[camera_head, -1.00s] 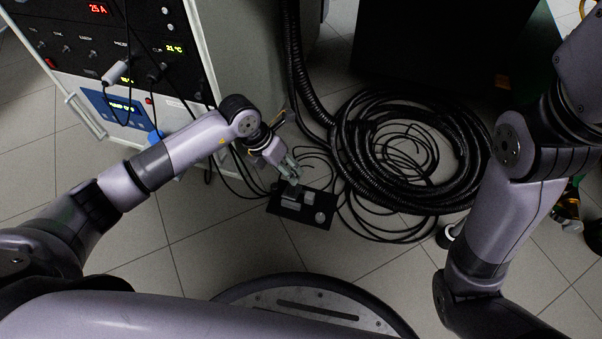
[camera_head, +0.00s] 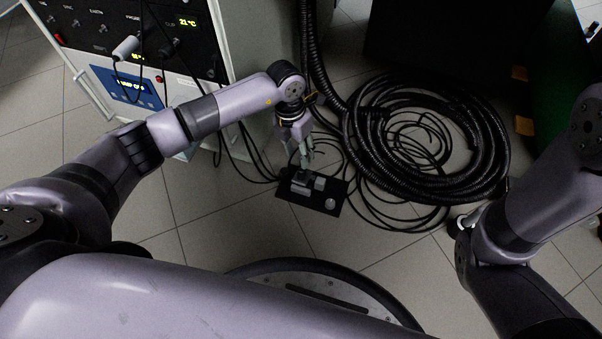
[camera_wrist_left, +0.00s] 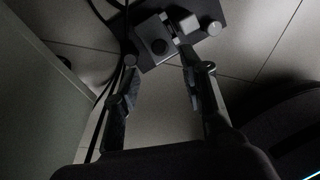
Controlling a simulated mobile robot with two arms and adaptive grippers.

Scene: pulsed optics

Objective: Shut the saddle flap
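A small black plate (camera_head: 312,202) lies on the floor and bears a few small grey metal parts. They include a block (camera_head: 301,187), a smaller block (camera_head: 319,183) and a round knob (camera_head: 330,203). My left gripper (camera_head: 306,163) points down over the plate's far side. Its fingers (camera_wrist_left: 157,62) are apart, with nothing clearly held.
A large coil of black hose (camera_head: 425,140) lies just right of the plate, with loose thin cables around it. An instrument cabinet (camera_head: 160,70) with displays stands at the left.

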